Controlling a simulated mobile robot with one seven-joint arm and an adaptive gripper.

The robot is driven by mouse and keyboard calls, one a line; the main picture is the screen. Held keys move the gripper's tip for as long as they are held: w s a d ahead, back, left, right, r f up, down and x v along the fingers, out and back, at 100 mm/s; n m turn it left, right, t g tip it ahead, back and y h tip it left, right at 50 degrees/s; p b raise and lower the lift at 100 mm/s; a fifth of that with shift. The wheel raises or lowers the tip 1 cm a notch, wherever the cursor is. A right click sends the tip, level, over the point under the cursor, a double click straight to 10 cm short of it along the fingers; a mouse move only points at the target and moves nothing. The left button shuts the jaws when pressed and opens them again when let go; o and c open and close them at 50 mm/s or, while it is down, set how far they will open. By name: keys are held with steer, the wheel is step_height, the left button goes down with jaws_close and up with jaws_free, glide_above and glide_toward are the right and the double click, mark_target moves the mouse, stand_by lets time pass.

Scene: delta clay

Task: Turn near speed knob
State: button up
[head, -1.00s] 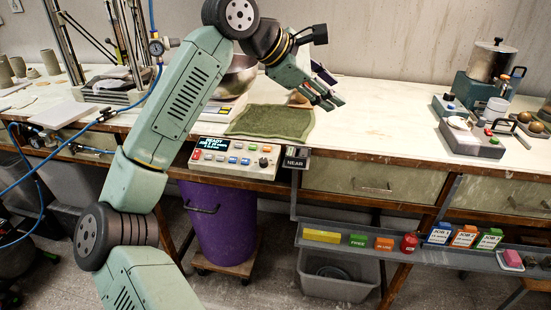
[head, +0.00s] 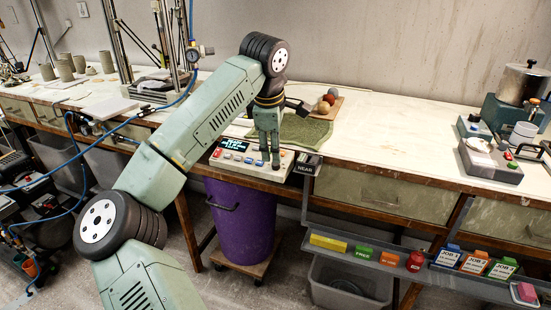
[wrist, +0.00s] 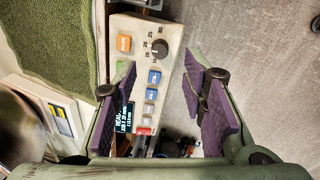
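The near speed knob (wrist: 160,48) is a round black dial with numbers around it, on the pale control panel (wrist: 146,33) in the wrist view. In the head view the panel (head: 229,167) sits at the bench's front edge beside a black NEAR sign (head: 306,164); my gripper covers part of it, and I cannot make out the knob there. My gripper (head: 268,162) points down over the panel. In the wrist view my gripper (wrist: 160,75) has its purple-padded fingers wide apart with nothing between them. The knob shows just past the fingertips, apart from them.
The panel also carries coloured buttons and a small dark screen (wrist: 124,117). A purple bin (head: 240,220) stands below. A shelf (head: 390,264) with blocks is at the lower right.

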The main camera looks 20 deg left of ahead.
mark_target(275, 164)
steer(key=p+x, duration=0.1)
steer(key=x, duration=0.5)
steer(key=shift+d, duration=0.1)
steer(key=shift+c, duration=0.3)
jaws_close()
